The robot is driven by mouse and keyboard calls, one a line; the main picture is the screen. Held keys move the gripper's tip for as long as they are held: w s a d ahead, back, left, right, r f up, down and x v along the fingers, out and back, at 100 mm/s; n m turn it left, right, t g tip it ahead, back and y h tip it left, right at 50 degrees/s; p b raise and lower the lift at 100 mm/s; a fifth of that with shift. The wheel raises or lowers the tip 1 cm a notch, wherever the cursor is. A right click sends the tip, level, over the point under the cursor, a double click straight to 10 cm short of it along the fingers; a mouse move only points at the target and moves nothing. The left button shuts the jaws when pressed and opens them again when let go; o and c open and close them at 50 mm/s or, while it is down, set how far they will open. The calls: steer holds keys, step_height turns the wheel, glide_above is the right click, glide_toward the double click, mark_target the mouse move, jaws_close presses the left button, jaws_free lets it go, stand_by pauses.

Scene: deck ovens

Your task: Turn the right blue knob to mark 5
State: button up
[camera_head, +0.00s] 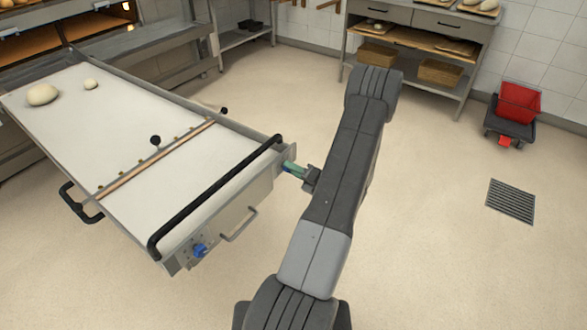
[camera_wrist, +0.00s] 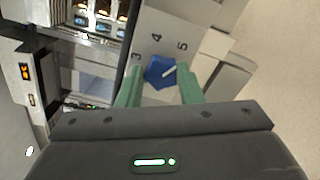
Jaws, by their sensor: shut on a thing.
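The right blue knob (camera_wrist: 157,70) sits between the two green fingers of my gripper (camera_wrist: 161,73) in the wrist view. The gripper is shut on it. The knob's white pointer line slants to the upper right, toward the side of the mark 5 (camera_wrist: 182,46); I cannot tell if it lines up exactly. Marks 4 (camera_wrist: 157,37) and 3 (camera_wrist: 137,57) lie to the left of 5. In the head view my gripper (camera_head: 292,168) is at the right end of the loader's front, and the knob is mostly hidden there.
The other blue knob (camera_head: 200,249) is at the left end of the loader's front. A black bar (camera_head: 215,197) runs along its top, and a metal handle (camera_head: 239,226) sticks out below. A red bin on a dolly (camera_head: 518,103) stands far right.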

stand_by(0.4)
steer(key=o, duration=1)
steer(key=shift+d, duration=0.1)
steer(key=v, duration=1.3)
steer(key=shift+s+d+b, duration=0.25)
steer(key=shift+s+b, duration=0.05)
steer(key=x, duration=1.4)
steer(key=shift+p, duration=0.3)
steer(key=shift+d, duration=0.15)
